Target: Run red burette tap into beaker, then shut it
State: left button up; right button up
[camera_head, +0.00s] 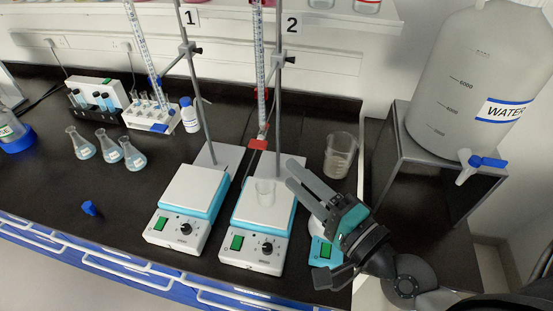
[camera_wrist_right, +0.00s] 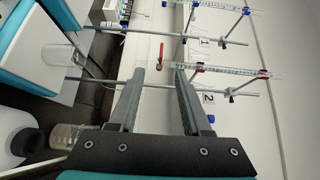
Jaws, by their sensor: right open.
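The red burette tap (camera_head: 258,143) sits at the lower end of the burette (camera_head: 260,75) on stand 2. A small clear beaker (camera_head: 265,192) stands below it on the right hotplate's white top. My right gripper (camera_head: 290,172) is open and empty, to the right of the tap and beaker and apart from both. In the right wrist view, the tap's red handle (camera_wrist_right: 159,54) shows just beyond the gap between the two grey fingers (camera_wrist_right: 160,76). Whether liquid is running cannot be told. My left gripper is not in view.
The right hotplate (camera_head: 256,238) and left hotplate (camera_head: 184,205) stand side by side with metal rods behind. A larger beaker (camera_head: 340,155) is at the right. A water tank (camera_head: 478,85) stands on a grey stand.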

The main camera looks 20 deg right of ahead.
aim_at(256, 141)
jog(key=p+x, duration=0.4)
jog(key=x, duration=0.9)
jog(key=shift+r, duration=0.1)
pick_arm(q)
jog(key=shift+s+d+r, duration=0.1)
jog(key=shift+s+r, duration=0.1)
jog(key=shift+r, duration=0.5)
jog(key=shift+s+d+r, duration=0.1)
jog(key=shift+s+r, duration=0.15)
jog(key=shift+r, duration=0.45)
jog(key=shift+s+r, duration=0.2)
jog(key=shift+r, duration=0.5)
pick_arm(e)
jog(key=shift+x, duration=0.95)
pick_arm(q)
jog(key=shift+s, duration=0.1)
pick_arm(e)
grip_shut()
